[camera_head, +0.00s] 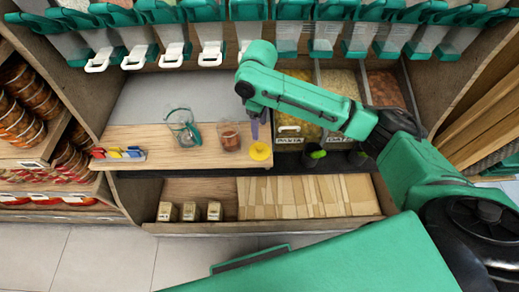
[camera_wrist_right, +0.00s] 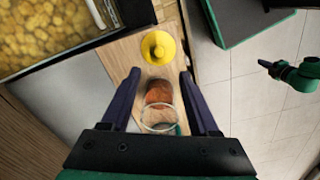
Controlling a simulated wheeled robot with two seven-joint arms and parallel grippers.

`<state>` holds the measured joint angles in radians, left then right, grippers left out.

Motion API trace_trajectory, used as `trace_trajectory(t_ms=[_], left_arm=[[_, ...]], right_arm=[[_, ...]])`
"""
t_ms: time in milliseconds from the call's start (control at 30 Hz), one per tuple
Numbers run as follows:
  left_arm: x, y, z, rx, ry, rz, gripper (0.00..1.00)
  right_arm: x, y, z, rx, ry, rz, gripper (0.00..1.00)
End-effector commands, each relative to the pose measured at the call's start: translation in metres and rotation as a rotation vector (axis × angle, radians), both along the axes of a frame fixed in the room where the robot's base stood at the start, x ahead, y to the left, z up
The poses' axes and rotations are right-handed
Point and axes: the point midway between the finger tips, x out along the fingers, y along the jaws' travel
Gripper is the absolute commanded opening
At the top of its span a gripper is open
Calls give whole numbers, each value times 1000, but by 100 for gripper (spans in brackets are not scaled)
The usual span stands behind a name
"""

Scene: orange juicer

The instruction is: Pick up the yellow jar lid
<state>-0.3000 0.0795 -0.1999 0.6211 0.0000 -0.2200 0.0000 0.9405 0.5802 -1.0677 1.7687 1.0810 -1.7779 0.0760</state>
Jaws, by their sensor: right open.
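The yellow jar lid (camera_head: 260,151) lies on the wooden counter near its front edge, with a raised knob in its middle. It also shows in the right wrist view (camera_wrist_right: 158,48), beyond my fingertips. My right gripper (camera_head: 255,129) is above the counter, close to the lid; in its wrist view the two purple fingers (camera_wrist_right: 160,74) are apart with nothing held. A glass jar with red-brown contents (camera_head: 230,138) stands left of the lid and shows between the fingers in the wrist view (camera_wrist_right: 159,93). A green arm part, seemingly my left, shows in the wrist view; its gripper is unclear.
A glass pitcher (camera_head: 183,128) stands left of the jar, and small coloured items (camera_head: 118,154) lie farther left. Food bins (camera_head: 297,128) adjoin the counter at right. Dispensers with white handles (camera_head: 172,55) hang above. Small boxes (camera_head: 190,211) stand on the shelf below.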

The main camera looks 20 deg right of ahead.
Motion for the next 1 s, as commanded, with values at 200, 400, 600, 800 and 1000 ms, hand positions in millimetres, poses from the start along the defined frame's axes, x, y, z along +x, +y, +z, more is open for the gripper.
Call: trace_trajectory(t_ms=[200,400,600,800,1000], left_arm=[[0,0,3,0,0,0,0],[0,0,7,0,0,0,0],[0,0,7,0,1,0,0],[0,0,7,0,1,0,0],[0,0,7,0,1,0,0]], right_arm=[[0,0,-51,1,1,-1,61],[1,-2,-79,0,0,-1,61],[2,-2,-110,1,-3,0,61],[2,-1,-111,2,-4,0,57],[2,-1,-110,2,-4,0,0]])
